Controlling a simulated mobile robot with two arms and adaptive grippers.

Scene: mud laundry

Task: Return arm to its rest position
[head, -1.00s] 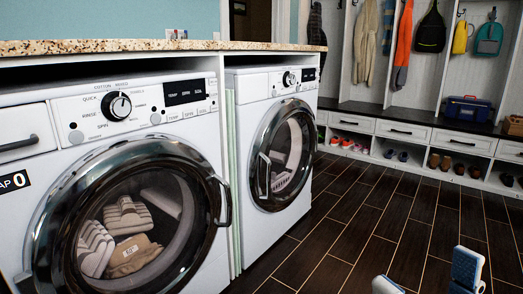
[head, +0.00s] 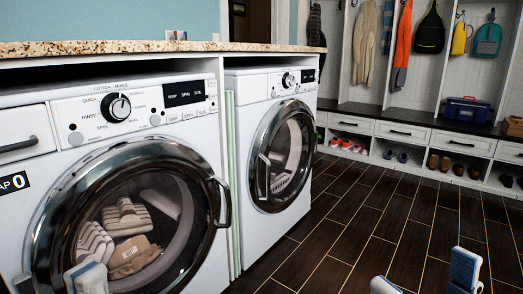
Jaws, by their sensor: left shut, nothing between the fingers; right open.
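My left gripper (head: 87,278) shows at the bottom left of the head view, in front of the left washer's round door. Only its pale blue-and-white tip is visible. It looks shut and empty. My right gripper (head: 426,279) is at the bottom right, over the dark floor. Its two fingertips stand well apart, with nothing between them. Both arms behind the grippers are out of frame.
The left washer (head: 208,145) has a closed door with striped and tan textiles behind the glass. A second front-loader (head: 240,170) stands beside it under a speckled countertop (head: 110,47). A shoe bench (head: 400,133) lines the back wall. The floor (head: 345,225) is clear.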

